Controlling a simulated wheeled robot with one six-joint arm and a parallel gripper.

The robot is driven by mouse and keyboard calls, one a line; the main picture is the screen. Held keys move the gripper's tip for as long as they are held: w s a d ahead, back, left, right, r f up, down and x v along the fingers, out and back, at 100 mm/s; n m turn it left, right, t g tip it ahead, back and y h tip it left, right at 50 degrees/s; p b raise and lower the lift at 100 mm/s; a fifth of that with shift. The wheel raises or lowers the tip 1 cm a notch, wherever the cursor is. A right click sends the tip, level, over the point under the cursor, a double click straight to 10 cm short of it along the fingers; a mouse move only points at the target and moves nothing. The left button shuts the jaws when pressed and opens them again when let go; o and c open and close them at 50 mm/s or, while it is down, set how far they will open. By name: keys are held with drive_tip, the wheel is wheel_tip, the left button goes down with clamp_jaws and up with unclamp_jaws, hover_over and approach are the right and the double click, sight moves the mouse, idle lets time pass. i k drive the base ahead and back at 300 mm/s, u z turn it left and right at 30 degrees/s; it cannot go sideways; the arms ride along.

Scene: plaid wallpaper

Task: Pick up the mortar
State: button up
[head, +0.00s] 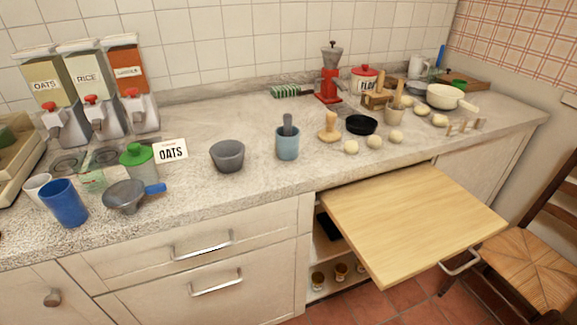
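A dark grey, stone-like bowl (227,157) that looks like a mortar stands upright on the speckled countertop, left of the middle, with nothing visible in it. To its right a blue-grey cup (288,146) holds a dark grey rod that looks like a pestle. A wooden, pestle-like tool (328,128) stands on the counter further right. My gripper is not in view.
Dough balls (375,142) and a black bowl (361,124) are right. A wooden board (415,218) juts out below; a chair (535,255) stands right.

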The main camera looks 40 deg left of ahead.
sight(227, 155)
drive_tip(key=u, duration=2.6)
drive_tip(key=i, duration=1.15)
drive_tip(key=u, duration=0.2)
